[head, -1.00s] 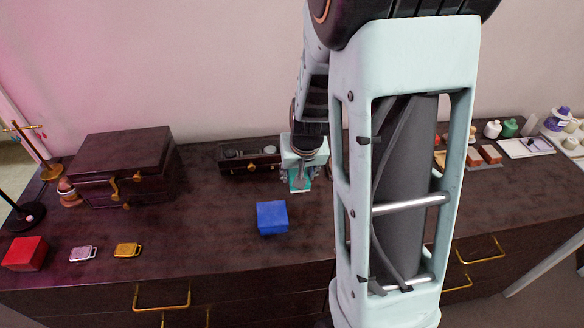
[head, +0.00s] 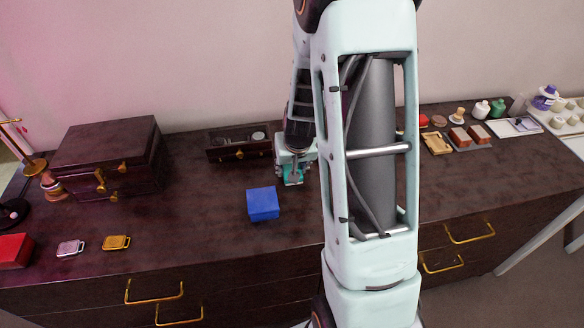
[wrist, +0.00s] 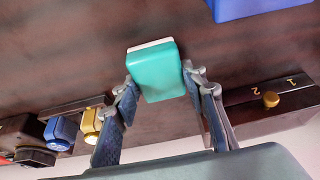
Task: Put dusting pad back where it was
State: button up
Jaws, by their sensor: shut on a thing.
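My gripper (head: 293,178) is shut on a teal block with a white layer, which looks like the dusting pad (head: 294,181). In the wrist view the pad (wrist: 160,75) sits between the two fingertips (wrist: 160,88), its white layer on the far side. In the head view the gripper hangs low over the dark dresser top, just right of a small dark case. Whether the pad touches the dresser top I cannot tell.
A blue box (head: 262,203) stands close by, in front and left of the gripper. The small dark case (head: 226,155) is beside it. A large dark chest (head: 107,160) stands left. Brown blocks (head: 459,137) and a white tray (head: 512,128) lie right. Dresser top between is bare.

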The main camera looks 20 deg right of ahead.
jog(key=o, duration=1.1)
jog(key=shift+f, duration=0.15)
jog(key=shift+o, duration=0.2)
jog(key=shift+r, duration=0.4)
jog(key=d+p+v, duration=0.1)
jog(key=p+v, duration=0.1)
jog(key=v, duration=0.9)
jog(key=shift+s+a+r, duration=0.2)
jog(key=shift+a, duration=0.3)
